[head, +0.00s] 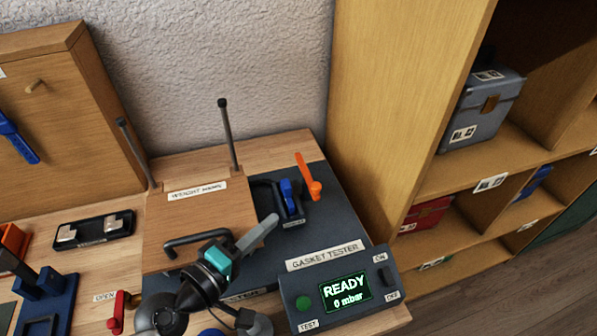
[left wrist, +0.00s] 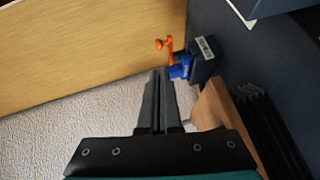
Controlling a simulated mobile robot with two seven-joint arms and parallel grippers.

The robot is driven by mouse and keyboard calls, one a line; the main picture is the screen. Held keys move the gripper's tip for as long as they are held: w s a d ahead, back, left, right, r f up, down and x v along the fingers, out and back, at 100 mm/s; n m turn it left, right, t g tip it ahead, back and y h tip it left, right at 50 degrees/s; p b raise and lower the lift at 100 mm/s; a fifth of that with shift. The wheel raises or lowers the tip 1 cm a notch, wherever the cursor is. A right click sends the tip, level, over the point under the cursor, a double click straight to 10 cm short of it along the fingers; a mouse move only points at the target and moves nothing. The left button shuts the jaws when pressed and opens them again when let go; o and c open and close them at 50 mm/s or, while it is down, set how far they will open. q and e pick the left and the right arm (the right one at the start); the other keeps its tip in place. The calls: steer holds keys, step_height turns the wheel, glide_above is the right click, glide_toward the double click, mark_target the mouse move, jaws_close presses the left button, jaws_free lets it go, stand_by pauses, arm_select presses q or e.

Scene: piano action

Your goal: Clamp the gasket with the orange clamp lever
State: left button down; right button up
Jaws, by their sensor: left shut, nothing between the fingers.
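The orange clamp lever (head: 309,177) stands up at a tilt at the back of the dark gasket tester base (head: 343,211). It also shows in the left wrist view (left wrist: 168,46), beyond my fingertips and apart from them. A blue clamp part (head: 289,196) sits beside the lever, and it shows in the left wrist view too (left wrist: 181,69). My left gripper (head: 268,222) is shut and empty, in front of the blue part and short of the lever. I cannot make out the gasket. My right gripper is not in view.
The tester panel (head: 345,290) reads READY, 0 mbar, with a green button (head: 303,303). A wooden box (head: 197,222) with a dark handle and two upright rods stands left of the tester. A wooden shelf (head: 395,130) rises close on the right.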

arm_select(q)
steer(key=x, duration=1)
steer(key=shift+w+r, duration=0.1)
steer(key=shift+w, duration=0.35)
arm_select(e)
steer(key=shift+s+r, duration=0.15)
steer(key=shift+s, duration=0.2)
arm_select(q)
steer(key=shift+p, duration=0.3)
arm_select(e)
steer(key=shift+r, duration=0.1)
